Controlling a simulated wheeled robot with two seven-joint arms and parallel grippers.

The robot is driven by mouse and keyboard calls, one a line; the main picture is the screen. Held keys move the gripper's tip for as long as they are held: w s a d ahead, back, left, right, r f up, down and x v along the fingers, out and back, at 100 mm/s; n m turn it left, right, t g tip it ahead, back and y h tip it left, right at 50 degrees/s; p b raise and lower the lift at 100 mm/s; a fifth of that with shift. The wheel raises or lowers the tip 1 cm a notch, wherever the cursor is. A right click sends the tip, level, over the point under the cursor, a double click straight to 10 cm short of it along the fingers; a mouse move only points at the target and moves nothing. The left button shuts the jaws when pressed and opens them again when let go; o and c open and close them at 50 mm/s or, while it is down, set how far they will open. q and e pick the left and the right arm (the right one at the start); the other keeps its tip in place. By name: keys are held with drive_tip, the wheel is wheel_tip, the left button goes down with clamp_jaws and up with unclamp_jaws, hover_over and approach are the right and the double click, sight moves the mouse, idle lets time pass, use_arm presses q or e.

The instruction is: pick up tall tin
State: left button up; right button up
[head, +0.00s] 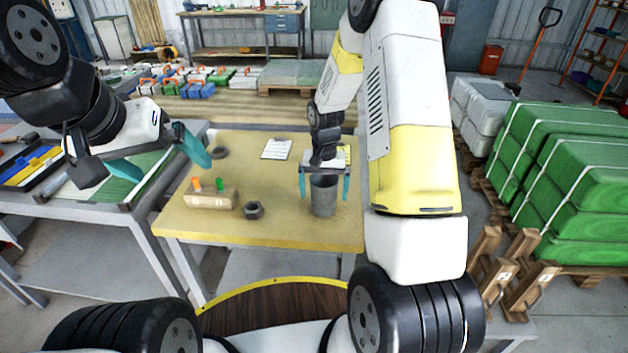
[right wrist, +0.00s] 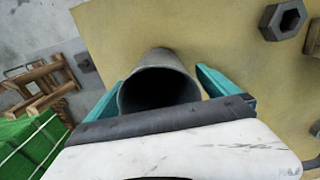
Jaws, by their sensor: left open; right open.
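The tall tin (head: 323,199) is a grey, open-topped cylinder standing upright on the yellow table (head: 290,236). My right gripper (head: 324,196) is open over it, with one teal finger on each side of the tin. In the right wrist view the tin (right wrist: 158,84) shows its dark open mouth between the two spread fingers (right wrist: 160,88). I cannot tell whether either finger touches it. My left gripper (head: 160,160) is open and empty, raised at the left near the edge between the two tables.
A wooden block with orange and green pegs (head: 210,197) and a large hex nut (head: 254,210) sit left of the tin. A dark ring (head: 220,153) and a paper sheet (head: 277,149) lie farther back. Green bales (head: 580,180) stand on pallets at right.

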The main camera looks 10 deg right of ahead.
drive_tip(key=shift+c, duration=0.2)
drive_tip(key=c, duration=1.4)
drive_tip(key=shift+c, duration=0.2)
drive_tip(key=shift+r, duration=0.2)
